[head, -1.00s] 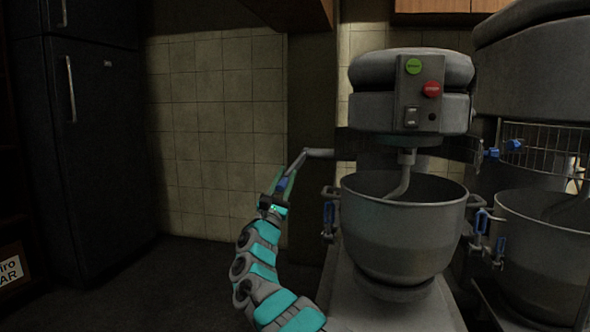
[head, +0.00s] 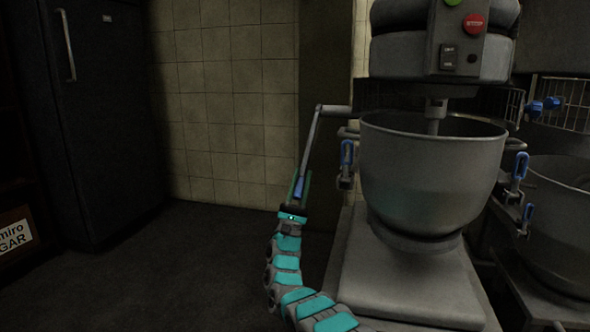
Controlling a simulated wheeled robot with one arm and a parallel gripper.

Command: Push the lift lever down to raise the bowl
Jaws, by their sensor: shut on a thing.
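The lift lever (head: 312,143) is a grey bent rod with a blue grip at its lower end. It comes out of the mixer's left side and hangs steeply down. My gripper (head: 299,188) is shut on the lever's blue grip, with a green finger beside it. The metal bowl (head: 430,170) sits in the mixer below the head, its rim close under the head. The mixing tool's shaft (head: 436,112) goes down into the bowl, and its lower part is hidden inside.
The mixer head (head: 440,45) carries a red button and a switch. A blue-handled clamp (head: 347,155) is at the bowl's left, near the lever. A second mixer bowl (head: 560,205) stands at the right. A dark fridge (head: 105,110) is at the left, with open floor between.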

